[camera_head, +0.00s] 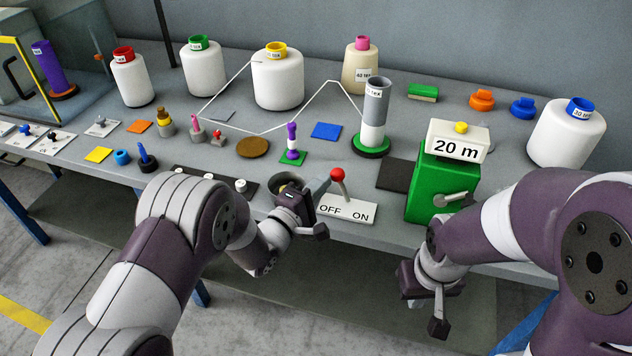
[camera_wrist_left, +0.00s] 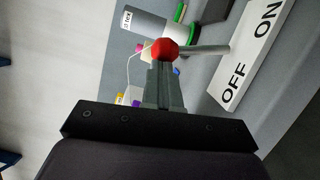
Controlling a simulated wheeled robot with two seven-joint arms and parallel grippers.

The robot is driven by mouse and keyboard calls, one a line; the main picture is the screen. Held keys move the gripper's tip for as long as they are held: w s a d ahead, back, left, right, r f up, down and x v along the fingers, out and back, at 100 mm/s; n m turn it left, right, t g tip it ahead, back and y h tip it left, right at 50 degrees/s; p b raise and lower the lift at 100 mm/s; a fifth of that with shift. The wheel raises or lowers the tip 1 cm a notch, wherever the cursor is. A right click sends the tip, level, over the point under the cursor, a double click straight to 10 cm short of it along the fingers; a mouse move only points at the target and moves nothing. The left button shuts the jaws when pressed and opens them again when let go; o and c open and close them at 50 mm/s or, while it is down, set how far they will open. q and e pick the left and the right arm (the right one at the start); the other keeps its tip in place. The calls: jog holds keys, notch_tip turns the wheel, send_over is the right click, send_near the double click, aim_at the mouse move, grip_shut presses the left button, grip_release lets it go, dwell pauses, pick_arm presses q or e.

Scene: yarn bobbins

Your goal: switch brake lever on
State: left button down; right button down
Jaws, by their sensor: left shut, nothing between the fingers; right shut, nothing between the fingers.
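The brake lever has a red ball knob (camera_head: 338,174) on a grey stem, standing on a white plate (camera_head: 345,209) marked OFF at left and ON at right. In the head view the stem leans slightly toward the OFF side. My left gripper (camera_head: 324,188) is shut and empty, just left of the lever. In the left wrist view its closed fingertips (camera_wrist_left: 165,68) lie at the red knob (camera_wrist_left: 165,49); whether they touch it, I cannot tell. The stem meets the plate (camera_wrist_left: 252,55) between OFF and ON. My right gripper (camera_head: 438,325) is shut and empty, in front of the table.
A green box (camera_head: 430,195) with a crank and a 20 m display stands right of the lever plate. A dark square (camera_head: 396,175) lies between them. A grey bobbin (camera_head: 375,110) on a green base and a blue square (camera_head: 326,131) are behind. White yarn cones stand at the back.

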pick_arm(q)
jog(key=shift+s+d+r+m+p, duration=0.25)
jog(key=shift+d+r+m+p, duration=0.35)
jog(key=shift+m, duration=0.2)
jog(key=d+m, duration=0.1)
jog(key=m, duration=0.1)
jog(key=s+d+m+g+y, duration=0.1)
jog(key=d+m, duration=0.1)
jog(key=d+m+y+p, duration=0.1)
jog(key=d+m, duration=0.1)
jog(key=shift+s+d+r+g, duration=0.25)
jog(key=shift+s+r+g, duration=0.05)
jog(key=shift+s, duration=0.1)
jog(key=shift+s+d, duration=0.1)
jog(key=shift+d, duration=0.4)
